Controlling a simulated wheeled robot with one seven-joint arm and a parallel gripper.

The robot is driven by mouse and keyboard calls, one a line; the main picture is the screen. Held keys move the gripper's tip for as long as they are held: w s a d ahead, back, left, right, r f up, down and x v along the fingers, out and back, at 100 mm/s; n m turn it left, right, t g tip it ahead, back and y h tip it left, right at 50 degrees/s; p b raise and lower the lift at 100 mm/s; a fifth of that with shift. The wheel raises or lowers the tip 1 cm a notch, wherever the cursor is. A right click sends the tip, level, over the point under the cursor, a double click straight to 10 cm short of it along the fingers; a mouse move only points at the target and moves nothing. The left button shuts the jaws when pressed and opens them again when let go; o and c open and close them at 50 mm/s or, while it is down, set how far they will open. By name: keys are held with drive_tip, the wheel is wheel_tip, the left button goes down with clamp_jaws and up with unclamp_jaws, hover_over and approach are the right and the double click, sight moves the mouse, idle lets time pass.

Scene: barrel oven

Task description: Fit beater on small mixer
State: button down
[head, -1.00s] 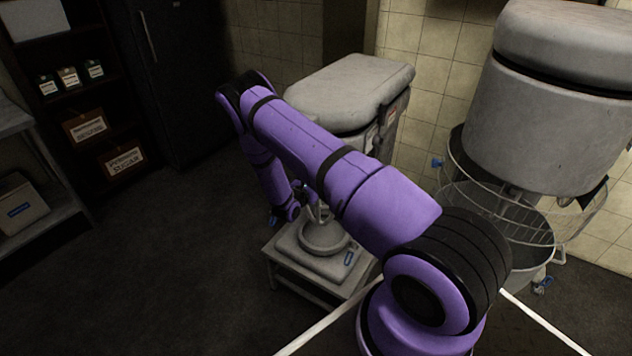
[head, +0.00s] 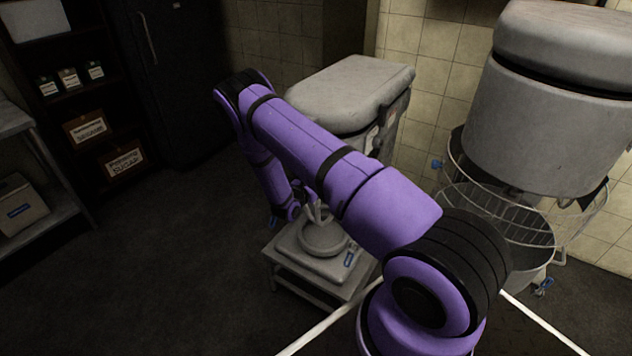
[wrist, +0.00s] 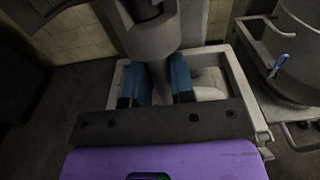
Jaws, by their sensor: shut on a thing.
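The small mixer (head: 350,85) stands mid-view in the head view, its rounded grey head above a grey base (head: 325,242) on a low stand. My purple arm crosses in front of it and hides much of its middle. My gripper (wrist: 164,80), with blue fingers, is shut in the wrist view, just below the mixer's grey cylindrical hub (wrist: 150,38). The beater (head: 318,212) shows only as a pale piece beside my arm, above the base. Its top end is hidden, so I cannot tell whether it touches the hub.
A large mixer (head: 550,120) with a wire guard (head: 500,215) and a bowl stands close on the right. A shelf (head: 90,110) with boxes and jars is at the far left, beside a dark cabinet (head: 180,80). The floor on the left is clear.

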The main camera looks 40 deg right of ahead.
drive_tip(key=shift+w+d+r, duration=0.15)
drive_tip(key=shift+w+r, duration=0.05)
drive_tip(key=shift+r, duration=0.65)
drive_tip(key=shift+w+d+r, duration=0.15)
drive_tip(key=shift+w+r, duration=0.05)
drive_tip(key=shift+r, duration=0.3)
idle(1.2)
drive_tip(key=shift+s+f, duration=0.2)
drive_tip(key=shift+f, duration=0.8)
drive_tip(key=shift+s+f, duration=0.1)
drive_tip(key=shift+f, duration=0.8)
drive_tip(key=shift+a+f, duration=0.1)
drive_tip(key=shift+a, duration=0.1)
drive_tip(key=v, duration=1.6)
drive_tip(key=shift+f, duration=0.4)
drive_tip(key=shift+r, duration=0.1)
